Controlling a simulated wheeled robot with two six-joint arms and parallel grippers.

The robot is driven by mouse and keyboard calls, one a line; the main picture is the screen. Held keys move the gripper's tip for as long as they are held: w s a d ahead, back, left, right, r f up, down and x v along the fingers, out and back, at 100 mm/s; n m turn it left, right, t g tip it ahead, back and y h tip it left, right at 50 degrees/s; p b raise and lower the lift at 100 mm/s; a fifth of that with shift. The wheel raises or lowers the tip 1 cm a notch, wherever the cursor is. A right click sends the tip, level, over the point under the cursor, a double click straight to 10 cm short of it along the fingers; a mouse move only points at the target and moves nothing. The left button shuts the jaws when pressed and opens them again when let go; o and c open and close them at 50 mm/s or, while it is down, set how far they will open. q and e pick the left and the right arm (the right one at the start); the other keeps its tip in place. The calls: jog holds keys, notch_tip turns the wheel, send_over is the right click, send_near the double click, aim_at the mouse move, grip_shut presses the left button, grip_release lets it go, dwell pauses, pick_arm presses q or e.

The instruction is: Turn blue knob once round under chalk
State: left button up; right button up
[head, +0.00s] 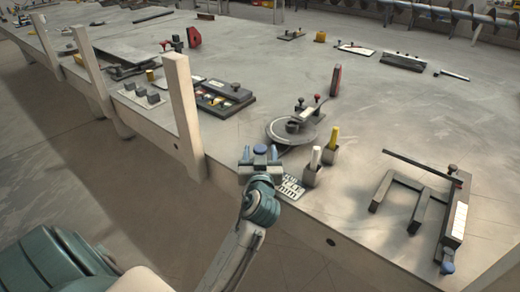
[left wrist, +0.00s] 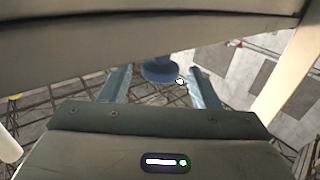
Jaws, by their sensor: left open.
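A blue knob (head: 260,149) sits at the table's near edge, left of a plate with lettering. My left gripper (head: 260,157) is open, with one finger on each side of the knob's near side. In the left wrist view, the blue knob (left wrist: 160,71) shows between and just beyond the two spread fingers (left wrist: 161,88); I cannot tell whether they touch it. A white chalk-like stick (head: 315,157) and a yellow one (head: 333,138) stand upright in grey blocks to the right. My right gripper is not in view.
A round grey disc (head: 278,131) with a clamp lies behind the knob. A pale post (head: 184,115) rises at the table edge on the left. A dark fork-shaped fixture (head: 420,205) with another blue knob (head: 447,268) stands at the right. The middle of the table (head: 255,60) is mostly clear.

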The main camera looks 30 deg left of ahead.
pick_arm(q)
jog(key=v, duration=0.8)
jog(key=shift+s+d+b, duration=0.2)
jog(key=shift+s+b, duration=0.05)
jog(key=shift+b, duration=0.2)
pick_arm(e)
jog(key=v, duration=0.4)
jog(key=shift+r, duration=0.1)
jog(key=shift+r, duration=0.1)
